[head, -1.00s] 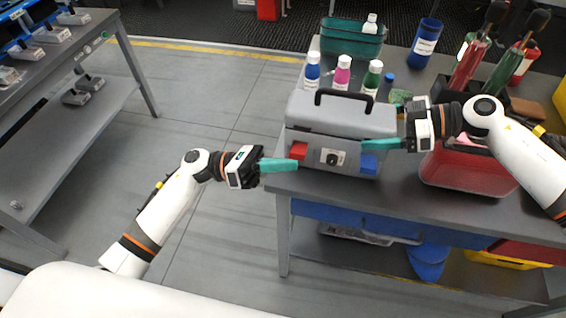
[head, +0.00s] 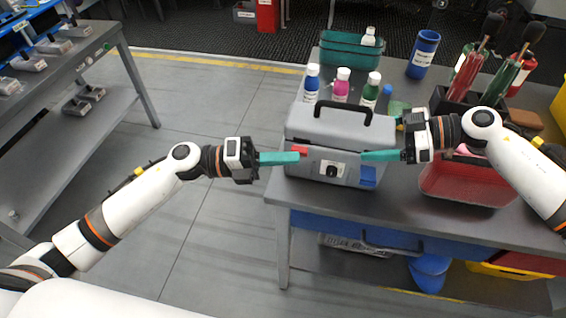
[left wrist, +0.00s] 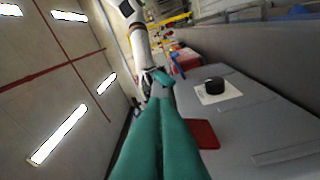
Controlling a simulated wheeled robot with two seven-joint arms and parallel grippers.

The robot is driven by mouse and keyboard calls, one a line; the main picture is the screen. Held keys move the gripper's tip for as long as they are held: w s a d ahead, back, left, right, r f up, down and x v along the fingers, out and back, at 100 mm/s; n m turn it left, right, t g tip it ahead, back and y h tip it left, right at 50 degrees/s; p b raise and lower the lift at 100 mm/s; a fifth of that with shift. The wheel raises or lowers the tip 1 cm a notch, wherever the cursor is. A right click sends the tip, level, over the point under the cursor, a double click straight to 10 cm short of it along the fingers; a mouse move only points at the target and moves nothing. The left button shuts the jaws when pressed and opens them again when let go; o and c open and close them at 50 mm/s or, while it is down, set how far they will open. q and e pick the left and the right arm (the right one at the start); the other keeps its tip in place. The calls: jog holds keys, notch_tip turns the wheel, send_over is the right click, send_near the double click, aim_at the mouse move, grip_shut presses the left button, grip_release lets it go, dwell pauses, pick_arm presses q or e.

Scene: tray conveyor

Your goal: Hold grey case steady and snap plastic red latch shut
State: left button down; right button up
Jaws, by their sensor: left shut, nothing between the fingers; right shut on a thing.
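The grey case (head: 325,126) with a black handle stands closed and upright on the table. Its red latch (head: 301,149) is at the front left, and the finger partly covers it in the head view. The latch also shows in the left wrist view (left wrist: 204,134), right beside the fingers. My left gripper (head: 297,157) is shut and empty, its tips at the latch; I cannot tell whether they touch. My right gripper (head: 382,142) is shut on the case's right end, one finger in front. The blue latch (head: 368,175) lies against the front.
Bottles (head: 342,85) and a green bin (head: 340,58) stand behind the case. A red container (head: 465,185) is to its right. Tools in a dark holder (head: 470,104) stand behind that. Open floor lies left of the table (head: 285,186).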

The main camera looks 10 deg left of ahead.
pick_arm(q)
jog(key=shift+w+r+n, duration=0.1)
jog(key=shift+w+n, duration=0.05)
jog(key=shift+n, duration=0.25)
jog(key=s+a, duration=0.6)
jog(key=a, duration=0.3)
jog(key=shift+s+a, duration=0.25)
jog(key=shift+a, duration=0.1)
